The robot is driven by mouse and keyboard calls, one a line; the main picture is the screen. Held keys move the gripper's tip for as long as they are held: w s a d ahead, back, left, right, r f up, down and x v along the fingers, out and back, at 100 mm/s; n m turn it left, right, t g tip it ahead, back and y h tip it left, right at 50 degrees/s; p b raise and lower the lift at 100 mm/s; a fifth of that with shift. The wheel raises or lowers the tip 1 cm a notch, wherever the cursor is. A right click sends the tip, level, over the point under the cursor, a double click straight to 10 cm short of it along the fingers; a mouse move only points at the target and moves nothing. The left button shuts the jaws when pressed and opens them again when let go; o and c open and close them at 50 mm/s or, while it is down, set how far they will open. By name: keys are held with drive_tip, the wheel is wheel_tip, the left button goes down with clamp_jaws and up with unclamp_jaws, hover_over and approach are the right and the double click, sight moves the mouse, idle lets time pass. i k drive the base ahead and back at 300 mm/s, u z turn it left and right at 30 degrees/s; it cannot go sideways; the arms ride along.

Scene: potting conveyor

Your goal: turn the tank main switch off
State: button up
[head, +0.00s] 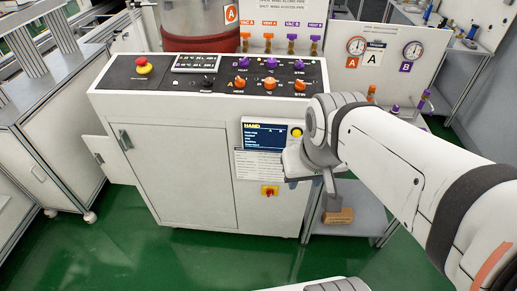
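A small red rotary handle on a yellow plate (269,191) sits low on the front of the white control cabinet (180,165); it looks like the main switch. Its label and exact handle position are too small to read. My arm reaches in from the right, and its end is in front of the cabinet's right side. My gripper (305,176) is up and to the right of the red handle, apart from it in the picture. The wrist hides most of the fingers, so I cannot see whether they are open or shut.
A black sloped panel (215,86) on top carries a red emergency button (143,65) and purple and orange knobs. A lit screen (265,136) and yellow button (297,132) are beside my wrist. A brown block (338,216) lies below on a shelf. Green floor is clear in front.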

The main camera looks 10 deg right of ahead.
sight(270, 192)
drive_tip(key=i, duration=0.9)
drive_tip(key=u, duration=0.35)
drive_tip(key=k, duration=0.6)
drive_tip(key=z, duration=0.2)
drive_tip(key=i, duration=0.45)
drive_tip(key=z, duration=2.25)
